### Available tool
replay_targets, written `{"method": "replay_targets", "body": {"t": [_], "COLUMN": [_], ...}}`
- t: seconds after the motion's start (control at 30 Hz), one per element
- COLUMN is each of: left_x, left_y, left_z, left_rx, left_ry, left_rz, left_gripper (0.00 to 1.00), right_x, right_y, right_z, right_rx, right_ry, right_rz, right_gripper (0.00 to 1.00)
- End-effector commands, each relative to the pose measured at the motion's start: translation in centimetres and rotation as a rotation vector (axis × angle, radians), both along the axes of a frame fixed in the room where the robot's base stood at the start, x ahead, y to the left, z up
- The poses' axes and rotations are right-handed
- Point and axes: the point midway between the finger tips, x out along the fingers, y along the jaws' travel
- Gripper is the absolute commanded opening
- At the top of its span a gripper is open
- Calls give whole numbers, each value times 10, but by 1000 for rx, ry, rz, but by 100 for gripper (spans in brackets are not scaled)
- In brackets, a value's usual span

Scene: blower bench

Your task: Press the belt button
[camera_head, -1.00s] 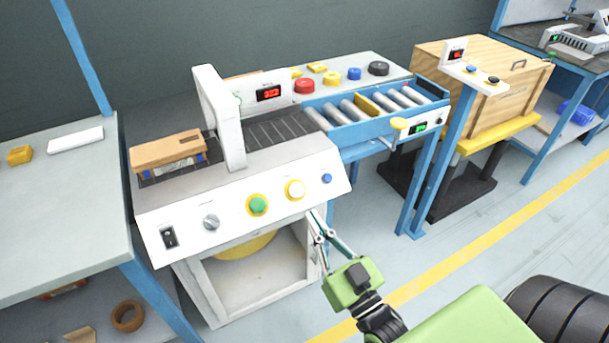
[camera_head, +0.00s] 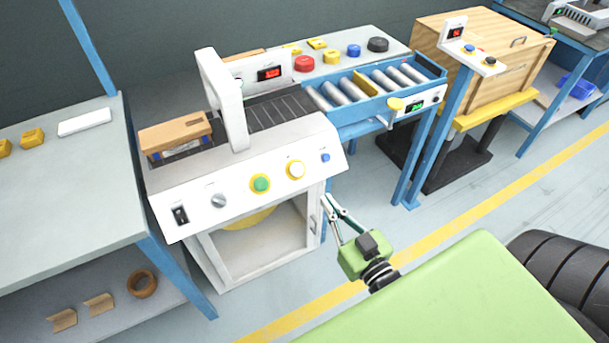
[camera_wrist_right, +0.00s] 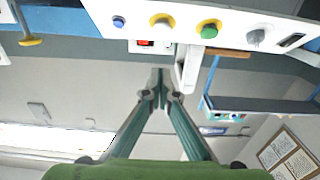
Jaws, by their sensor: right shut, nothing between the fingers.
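The white machine's sloped front panel (camera_head: 240,188) carries a green button (camera_head: 261,184), a white button (camera_head: 296,170) in a yellow ring, a small blue button (camera_head: 325,158), a grey knob (camera_head: 218,200) and a black rocker switch (camera_head: 181,216). I cannot read which is the belt button. The row also shows in the right wrist view, with the green button (camera_wrist_right: 208,29) right of the white one (camera_wrist_right: 163,22). My right gripper (camera_head: 327,201) is shut and empty, just below the panel's right end, apart from the buttons. My left gripper is not in view.
A brown-topped box (camera_head: 175,133) sits on the belt (camera_head: 275,113), left of the white arch (camera_head: 225,95). A blue-framed roller conveyor (camera_head: 375,93) continues right. A grey bench (camera_head: 60,190) stands left. A post with small buttons (camera_head: 480,57) stands right. Floor ahead is clear.

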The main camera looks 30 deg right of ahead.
Motion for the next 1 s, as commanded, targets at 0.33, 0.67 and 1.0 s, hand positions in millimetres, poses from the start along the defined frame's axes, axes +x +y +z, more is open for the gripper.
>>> {"method": "replay_targets", "body": {"t": [0.33,0.67,1.0], "left_x": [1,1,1], "left_y": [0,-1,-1], "left_z": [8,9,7], "left_rx": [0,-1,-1], "left_ry": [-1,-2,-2], "left_rz": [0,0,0], "left_gripper": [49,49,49], "right_x": [60,110,123], "right_y": [0,0,0], "right_z": [3,-14,-28], "right_rx": [0,0,0], "right_ry": [-5,0,0], "right_rz": [0,1,0], "right_gripper": [0,0,0]}}
